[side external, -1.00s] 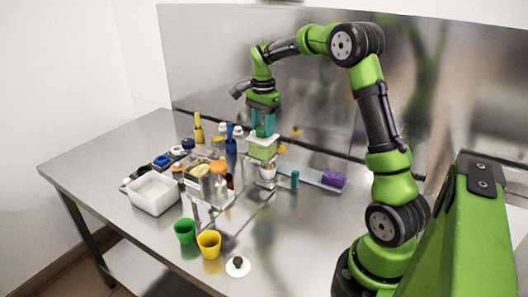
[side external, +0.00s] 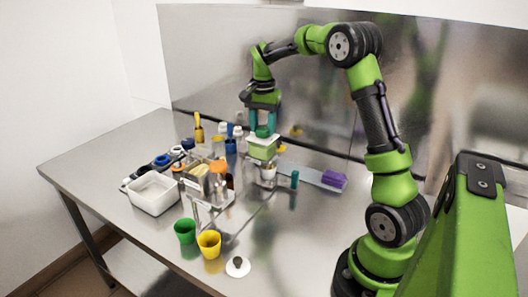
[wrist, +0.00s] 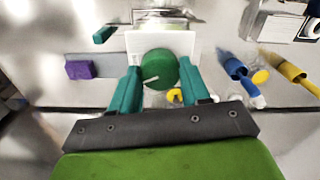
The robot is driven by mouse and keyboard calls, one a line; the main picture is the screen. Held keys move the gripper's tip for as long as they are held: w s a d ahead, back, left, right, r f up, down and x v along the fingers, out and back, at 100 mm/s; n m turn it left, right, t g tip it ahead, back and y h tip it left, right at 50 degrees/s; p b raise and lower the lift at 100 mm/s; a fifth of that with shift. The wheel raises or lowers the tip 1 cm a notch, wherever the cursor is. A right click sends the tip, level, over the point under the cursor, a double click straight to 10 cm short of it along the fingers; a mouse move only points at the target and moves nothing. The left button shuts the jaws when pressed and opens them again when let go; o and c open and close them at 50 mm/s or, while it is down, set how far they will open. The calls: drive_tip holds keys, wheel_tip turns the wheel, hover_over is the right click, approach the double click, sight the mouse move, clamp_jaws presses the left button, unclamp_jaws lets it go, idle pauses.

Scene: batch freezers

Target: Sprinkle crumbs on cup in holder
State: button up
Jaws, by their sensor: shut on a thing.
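A dispenser with a green body (side external: 262,152) and a white top plate (side external: 256,138) stands above a small pale cup (side external: 268,173) in a clear holder. My gripper (side external: 262,126) points down from above, with its teal fingers on the dispenser's round green knob. In the wrist view the fingers are shut on either side of this green knob (wrist: 160,69), which has a white line on it. The white plate (wrist: 150,43) lies beside the knob there. The cup's inside and any crumbs are hidden.
A white tub (side external: 153,193), a green cup (side external: 185,230) and a yellow cup (side external: 209,244) stand front left. Several bottles and small containers crowd left of the dispenser. A purple-ended spatula (side external: 333,180) and a teal piece (side external: 295,179) lie right.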

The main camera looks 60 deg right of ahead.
sight(263, 128)
drive_tip(key=n, duration=1.2)
idle(0.5)
drive_tip(key=o, duration=1.1)
drive_tip(key=shift+c, duration=0.2)
drive_tip(key=shift+r, duration=0.1)
wheel_tip(263, 128, up, 17)
